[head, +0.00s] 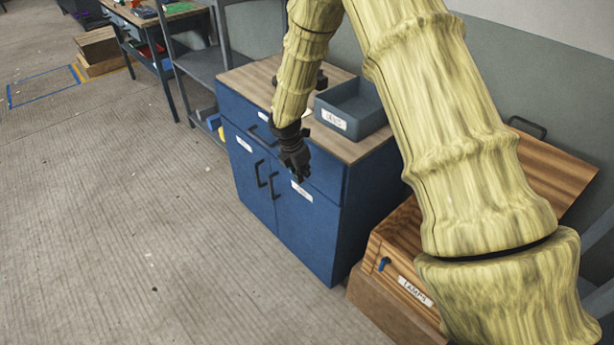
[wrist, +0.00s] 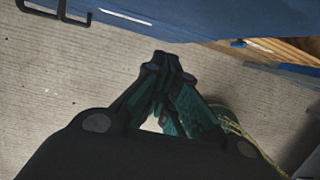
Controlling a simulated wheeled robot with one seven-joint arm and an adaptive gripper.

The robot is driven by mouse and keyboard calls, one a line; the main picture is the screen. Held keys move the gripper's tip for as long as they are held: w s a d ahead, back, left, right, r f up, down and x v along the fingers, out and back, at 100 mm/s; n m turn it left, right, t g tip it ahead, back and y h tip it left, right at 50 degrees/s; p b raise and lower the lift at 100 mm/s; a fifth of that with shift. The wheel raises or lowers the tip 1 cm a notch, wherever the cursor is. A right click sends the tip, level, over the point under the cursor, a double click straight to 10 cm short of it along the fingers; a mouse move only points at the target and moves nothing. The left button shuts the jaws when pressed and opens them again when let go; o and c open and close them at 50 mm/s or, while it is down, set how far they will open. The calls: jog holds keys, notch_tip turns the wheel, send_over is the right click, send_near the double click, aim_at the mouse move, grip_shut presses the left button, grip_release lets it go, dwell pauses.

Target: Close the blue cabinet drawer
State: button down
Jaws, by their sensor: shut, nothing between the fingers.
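The blue cabinet (head: 300,232) has a wood top, a wide drawer (head: 326,172) under it and two doors with dark upright handles. The drawer front looks about flush with the cabinet, though my arm and gripper hide part of it and I cannot tell if a small gap remains. My gripper (head: 299,178) is shut and empty, pointing down in front of the drawer's lower part and the right door's top. In the wrist view, the shut fingertips (wrist: 163,60) are over the floor, below the blue cabinet front (wrist: 220,20). I cannot tell whether they touch it.
A grey-blue bin (head: 350,112) stands on the cabinet top. A wooden box with a raised lid (head: 408,265) sits to the right of the cabinet. A grey shelf (head: 205,65) stands to the left. The floor (head: 130,220) in front is clear.

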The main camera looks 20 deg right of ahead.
jog(key=b+v, duration=0.1)
jog(key=v, duration=0.6)
jog(key=s+a+f+m+y, duration=0.1)
jog(key=s+a+f+m, duration=0.15)
jog(key=s+f, duration=0.4)
jog(key=s+a+f+m+g+y, duration=0.1)
jog(key=s+a+f+m, duration=0.1)
jog(key=s+f+m, duration=0.35)
jog(key=s+a+f+m+y, duration=0.1)
jog(key=s+a+f, duration=0.2)
jog(key=s+f, duration=0.5)
jog(key=s+f+m, duration=0.3)
jog(key=s+m, duration=0.1)
jog(key=s, duration=0.4)
jog(key=s+d+f+m, duration=0.1)
jog(key=s+f+m, duration=0.2)
jog(key=s, duration=0.5)
jog(key=s+f+m, duration=0.2)
jog(key=s+m, duration=0.4)
jog(key=s, duration=0.2)
jog(key=shift+d+f, duration=0.25)
jog(key=shift+f, duration=0.15)
jog(key=shift+s+d, duration=0.1)
jog(key=shift+s, duration=0.05)
